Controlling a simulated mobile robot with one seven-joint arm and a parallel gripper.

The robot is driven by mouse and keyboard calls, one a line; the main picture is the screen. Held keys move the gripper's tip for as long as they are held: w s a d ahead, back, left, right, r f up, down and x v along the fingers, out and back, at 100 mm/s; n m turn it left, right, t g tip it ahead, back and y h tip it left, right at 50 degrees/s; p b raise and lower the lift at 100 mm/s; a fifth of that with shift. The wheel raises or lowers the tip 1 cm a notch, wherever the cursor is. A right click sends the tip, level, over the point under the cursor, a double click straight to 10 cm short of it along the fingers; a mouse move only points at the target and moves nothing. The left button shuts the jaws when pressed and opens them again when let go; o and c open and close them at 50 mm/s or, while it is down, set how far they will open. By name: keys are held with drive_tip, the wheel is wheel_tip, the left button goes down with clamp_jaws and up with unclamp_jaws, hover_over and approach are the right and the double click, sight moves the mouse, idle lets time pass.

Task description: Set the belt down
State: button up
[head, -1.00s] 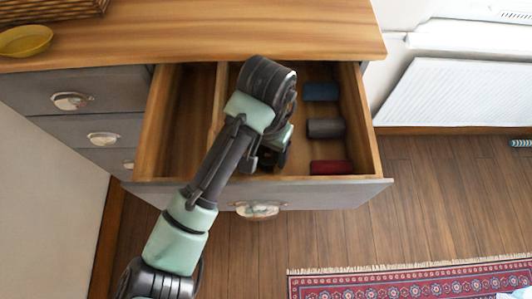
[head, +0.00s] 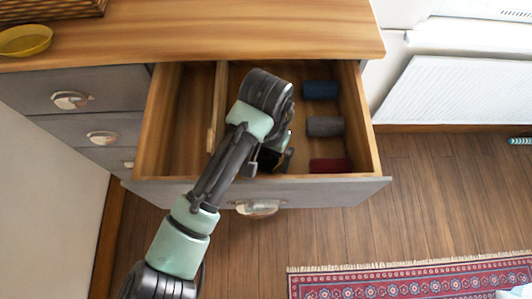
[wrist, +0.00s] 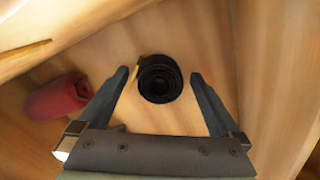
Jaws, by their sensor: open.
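The belt (wrist: 160,80) is a black coil in the wrist view, apparently on the wooden drawer floor, with a small tan piece at its left edge. My gripper (wrist: 159,74) is open, one finger on each side of the belt, with gaps between the fingers and the coil. In the head view my gripper (head: 272,160) is down inside the open drawer (head: 180,120), in the wider compartment right of the divider (head: 217,105). The belt is hidden there behind my arm.
A blue roll (head: 320,90), a grey roll (head: 325,127) and a red roll (head: 329,166) lie along the drawer's right side. The red roll also shows in the wrist view (wrist: 58,98). The left compartment looks empty. A yellow bowl (head: 24,41) stands on the dresser top (head: 220,30).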

wheel_tip(320, 180, up, 12)
drive_tip(key=p, duration=0.1)
drive_tip(key=w+d+r+t+h, duration=0.2)
drive_tip(key=w+d+r+t, duration=0.25)
drive_tip(key=r, duration=0.35)
drive_tip(key=w+d+r+m+t+h, duration=0.1)
drive_tip(key=w+d+r+t+h, duration=0.15)
drive_tip(key=d+r, duration=0.4)
drive_tip(key=w+d+r+t+h, duration=0.25)
drive_tip(key=w+r+t, duration=0.25)
drive_tip(key=r, duration=0.5)
wheel_tip(320, 180, up, 26)
drive_tip(key=n+t+y, duration=0.6)
drive_tip(key=t+y, duration=0.1)
drive_tip(key=t, duration=0.8)
hover_over(266, 159)
drive_tip(key=shift+s+a+r, duration=0.1)
drive_tip(key=shift+s+a, duration=0.1)
drive_tip(key=shift+s, duration=0.05)
